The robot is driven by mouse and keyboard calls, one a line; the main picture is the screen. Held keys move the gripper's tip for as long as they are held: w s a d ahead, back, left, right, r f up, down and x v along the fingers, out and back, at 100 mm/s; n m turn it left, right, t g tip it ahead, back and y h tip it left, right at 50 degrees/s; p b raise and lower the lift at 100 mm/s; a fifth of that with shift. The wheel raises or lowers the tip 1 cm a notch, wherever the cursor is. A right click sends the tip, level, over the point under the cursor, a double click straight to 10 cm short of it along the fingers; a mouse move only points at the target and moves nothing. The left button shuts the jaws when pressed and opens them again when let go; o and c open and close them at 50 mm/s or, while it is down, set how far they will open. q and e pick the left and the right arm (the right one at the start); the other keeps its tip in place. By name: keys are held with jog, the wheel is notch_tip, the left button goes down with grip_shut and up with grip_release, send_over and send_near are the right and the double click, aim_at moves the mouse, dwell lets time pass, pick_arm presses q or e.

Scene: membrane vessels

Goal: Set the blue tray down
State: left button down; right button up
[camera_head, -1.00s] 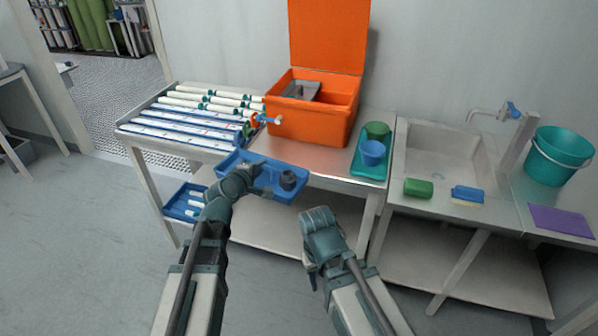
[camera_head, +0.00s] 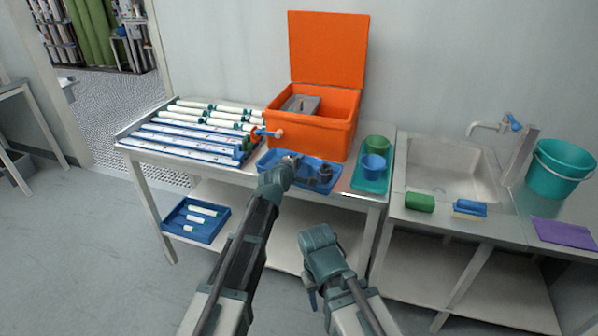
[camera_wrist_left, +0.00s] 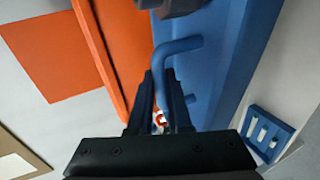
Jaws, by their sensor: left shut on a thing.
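The blue tray (camera_head: 268,160) is at the table's front part, just in front of the orange box, and looks about level. A dark round piece (camera_head: 325,174) is in its right part. Whether its underside touches the tabletop cannot be told. My left gripper (camera_head: 287,165) is shut on the tray, at the bent blue handle (camera_wrist_left: 178,47) seen in the left wrist view.
The open orange box (camera_head: 310,133) stands close behind the tray. White tubes on a blue-and-white rack (camera_head: 190,140) lie to the left. A teal tray (camera_head: 372,184) with green and blue cups is close on the right, then the sink (camera_head: 445,165). Another blue tray (camera_head: 180,230) is on the lower shelf.

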aim_at(299, 173)
pick_arm(q)
notch_tip(299, 173, down, 4)
jog(key=b, duration=0.3)
jog(key=shift+r+b, duration=0.25)
jog(key=shift+b, duration=0.05)
jog(key=shift+f, duration=0.2)
jog(key=c, duration=0.8)
grip_release()
jog(key=shift+r, duration=0.1)
jog(key=shift+c, duration=0.2)
jog(key=shift+r, duration=0.15)
